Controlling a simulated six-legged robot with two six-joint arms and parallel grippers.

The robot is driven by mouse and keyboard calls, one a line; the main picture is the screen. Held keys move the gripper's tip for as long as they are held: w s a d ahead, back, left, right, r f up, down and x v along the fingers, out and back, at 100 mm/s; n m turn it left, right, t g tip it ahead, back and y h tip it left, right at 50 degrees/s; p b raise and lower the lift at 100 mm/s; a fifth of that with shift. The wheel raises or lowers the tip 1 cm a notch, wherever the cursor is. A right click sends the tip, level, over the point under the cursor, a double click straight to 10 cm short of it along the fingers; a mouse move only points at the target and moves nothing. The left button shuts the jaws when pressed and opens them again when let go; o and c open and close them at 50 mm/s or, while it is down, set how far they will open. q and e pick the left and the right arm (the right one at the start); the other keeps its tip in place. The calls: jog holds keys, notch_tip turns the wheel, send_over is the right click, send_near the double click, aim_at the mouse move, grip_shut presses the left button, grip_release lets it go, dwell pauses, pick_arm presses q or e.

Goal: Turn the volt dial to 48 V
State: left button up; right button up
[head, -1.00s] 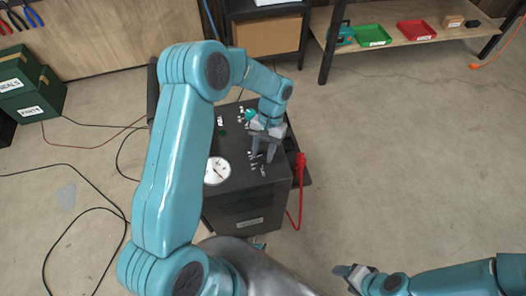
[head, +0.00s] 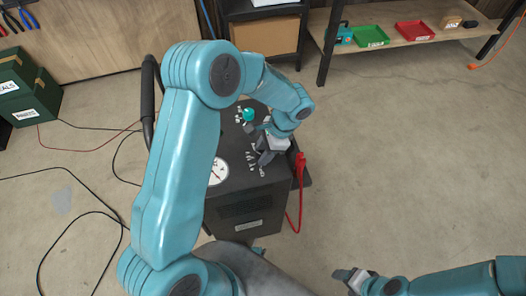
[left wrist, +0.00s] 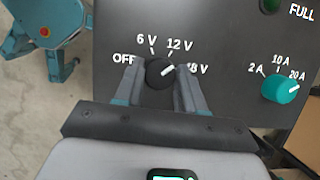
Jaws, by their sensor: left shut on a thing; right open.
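The volt dial (left wrist: 158,74) is a small black knob with a white pointer line, on the dark top panel of the charger box (head: 235,185). Its labels read OFF, 6 V, 12 V and 48 V, the last partly covered by a finger. The pointer aims up and right, between the 12 V mark and the 48 V label. My left gripper (left wrist: 159,92) is shut on the dial, one finger on each side; it also shows in the head view (head: 264,156), where it hides the dial. My right gripper (head: 352,279) is open and empty at bottom right, away from the box.
A teal amp dial (left wrist: 279,88) sits right of the volt dial, its pointer toward 20 A. A round white gauge (head: 217,171) is on the box's left side. A red clamp and cable (head: 299,170) hang at its right. Black cables lie on the floor at left.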

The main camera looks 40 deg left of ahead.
pick_arm(q)
jog(key=m+t, duration=0.1)
jog(key=m, duration=0.1)
jog(key=m+t+y+b, duration=0.1)
jog(key=m, duration=0.2)
jog(key=shift+m, duration=0.4)
dwell(0.3)
jog(key=o, duration=1)
jog(key=shift+d, duration=0.1)
jog(key=shift+s, duration=0.1)
jog(key=p+v, duration=0.1)
jog(key=v, duration=1.5)
jog(key=shift+d+r+p, duration=0.15)
jog(key=shift+d+p, duration=0.05)
jog(key=shift+p, duration=0.15)
